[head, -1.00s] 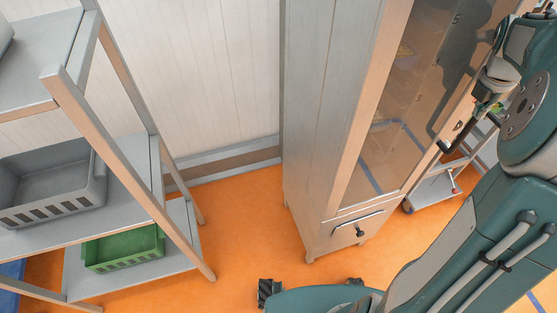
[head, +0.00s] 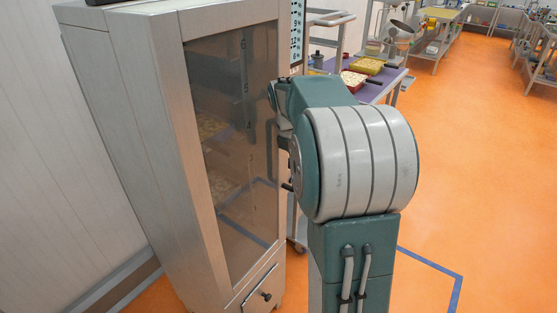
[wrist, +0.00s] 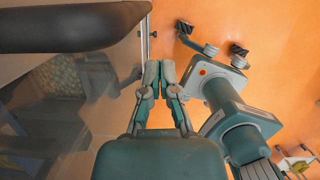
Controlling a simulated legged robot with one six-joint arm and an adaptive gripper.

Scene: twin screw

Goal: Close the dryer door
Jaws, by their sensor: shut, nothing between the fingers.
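The dryer is a tall metal cabinet (head: 130,110) at the left of the head view. Its framed glass door (head: 225,150) looks flush with the front, and I see no clear gap. My arm hides part of its right edge. In the wrist view the door's glass (wrist: 60,110) fills the left side, with a dark bar, probably its handle, (wrist: 75,28) close to the camera. My gripper (wrist: 158,68) is shut and empty beside the door's edge. Contact with the door cannot be told. In the head view my arm hides the gripper's fingers.
A small drawer or flap with a black knob (head: 266,296) is below the door. A cart with a purple top (head: 388,82) holds trays behind my arm. The orange floor (head: 480,180) at the right is open, with a blue line on it. A pale wall stands left.

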